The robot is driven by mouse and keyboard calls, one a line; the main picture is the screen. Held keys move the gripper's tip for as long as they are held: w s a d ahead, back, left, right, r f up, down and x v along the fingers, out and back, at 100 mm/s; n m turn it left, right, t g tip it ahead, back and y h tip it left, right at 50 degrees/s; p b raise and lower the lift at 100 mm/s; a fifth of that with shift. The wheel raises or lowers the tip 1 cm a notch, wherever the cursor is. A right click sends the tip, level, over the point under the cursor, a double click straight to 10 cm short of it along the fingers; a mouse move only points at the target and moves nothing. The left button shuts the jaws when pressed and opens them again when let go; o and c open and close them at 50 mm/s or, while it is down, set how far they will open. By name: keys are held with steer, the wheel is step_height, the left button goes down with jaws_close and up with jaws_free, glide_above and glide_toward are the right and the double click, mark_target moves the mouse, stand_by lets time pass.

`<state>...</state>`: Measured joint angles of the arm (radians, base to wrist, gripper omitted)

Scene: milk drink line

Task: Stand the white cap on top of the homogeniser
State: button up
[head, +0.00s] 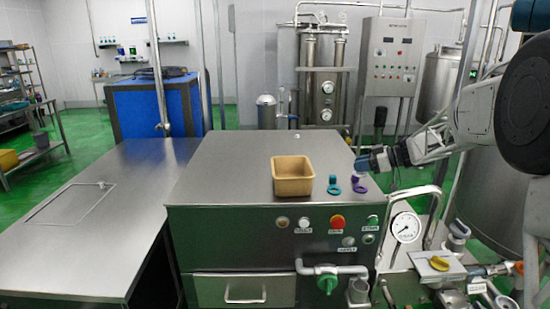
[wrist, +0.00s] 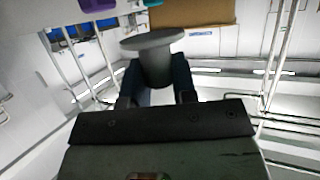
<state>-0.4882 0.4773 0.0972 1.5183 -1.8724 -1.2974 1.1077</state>
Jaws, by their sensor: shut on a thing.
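My gripper (wrist: 157,85) is shut on a flanged, mushroom-shaped piece (wrist: 153,42), which I take to be the white cap; it looks grey in the shade. Its broad disc points away from the dark fingers. In the head view my gripper (head: 368,162) reaches in from the right, just above the right edge of the homogeniser (head: 230,165), a steel machine with a flat top and a button panel. The held piece cannot be made out in the head view. How high the gripper is above the top is hard to tell.
On the homogeniser's top stand a tan box (head: 293,182), a teal piece (head: 334,185) and a purple piece (head: 358,184), the last close to my gripper. A pressure gauge (head: 405,227) and pipes stand at the right. The top's left part is clear.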

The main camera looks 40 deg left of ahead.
steer(key=shift+s+a, duration=0.1)
steer(key=shift+a, duration=0.05)
stand_by(0.3)
steer(key=shift+w+a+f, duration=0.15)
steer(key=shift+w+a, duration=0.2)
steer(key=shift+w, duration=0.15)
glide_above(351, 168)
steer(key=shift+s+f, duration=0.15)
steer(key=shift+f, duration=0.45)
steer(key=shift+f, duration=0.15)
steer(key=shift+f, duration=1.65)
steer(key=shift+f, duration=0.15)
steer(key=o, duration=0.9)
